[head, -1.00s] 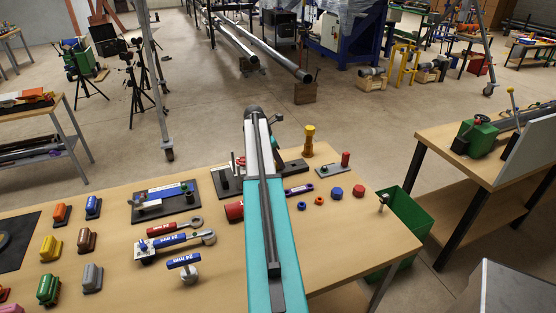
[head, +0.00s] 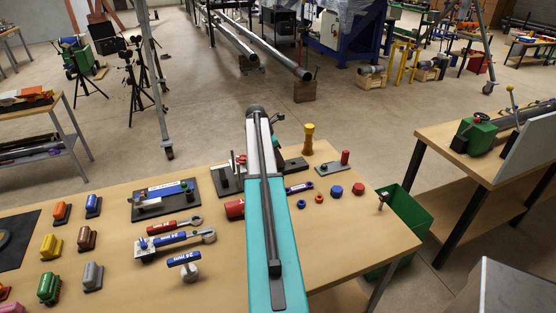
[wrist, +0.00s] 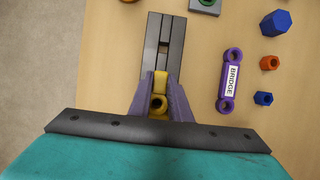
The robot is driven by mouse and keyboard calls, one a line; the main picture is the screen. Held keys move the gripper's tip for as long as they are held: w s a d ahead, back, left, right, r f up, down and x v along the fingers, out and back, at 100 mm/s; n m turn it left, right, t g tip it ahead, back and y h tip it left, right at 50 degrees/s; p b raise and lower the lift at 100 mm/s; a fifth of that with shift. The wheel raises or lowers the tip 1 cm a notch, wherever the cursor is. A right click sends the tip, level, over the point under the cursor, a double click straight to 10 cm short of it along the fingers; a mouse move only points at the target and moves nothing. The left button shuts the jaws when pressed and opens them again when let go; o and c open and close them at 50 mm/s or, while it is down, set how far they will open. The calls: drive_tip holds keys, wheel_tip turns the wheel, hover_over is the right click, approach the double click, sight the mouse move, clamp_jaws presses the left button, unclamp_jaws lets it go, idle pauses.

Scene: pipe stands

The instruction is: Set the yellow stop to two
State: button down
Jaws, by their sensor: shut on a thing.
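The yellow stop (wrist: 160,84) sits in the slot of a dark grey rail (wrist: 155,30) in the wrist view. It has a round yellow collar with a dark hole toward my side. My gripper (wrist: 159,92) has its two purple fingers closed around the stop, one on each side. The rail runs up the picture from the fingertips, with its open slot showing beyond the stop. No number marks on the rail can be made out. In the head view, my arm hides the stop and my fingers, and part of the dark rail (head: 294,164) shows right of the arm.
A purple BRIDGE link (wrist: 230,82) lies right of the rail. Blue (wrist: 276,22) and orange (wrist: 269,62) nuts lie beyond it. A yellow post (head: 308,139) stands near the rail's far end. Wrenches and coloured blocks (head: 50,246) fill the table's left side.

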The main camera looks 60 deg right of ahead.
drive_tip(key=s+d, duration=0.4)
drive_tip(key=d, duration=0.1)
drive_tip(key=s+d, duration=0.1)
drive_tip(key=d, duration=0.2)
drive_tip(key=shift+s+r, duration=0.1)
drive_tip(key=shift+s, duration=0.3)
drive_tip(key=c, duration=1.6)
unclamp_jaws()
drive_tip(key=shift+s+d, duration=0.1)
drive_tip(key=shift+c, duration=0.2)
drive_tip(key=shift+w+a+r+b, duration=0.25)
drive_tip(key=shift+a+r+b, duration=0.15)
drive_tip(key=shift+r, duration=0.1)
drive_tip(key=b+v, duration=0.3)
drive_tip(key=v, duration=0.9)
drive_tip(key=shift+r+b, duration=0.3)
drive_tip(key=shift+s, duration=0.1)
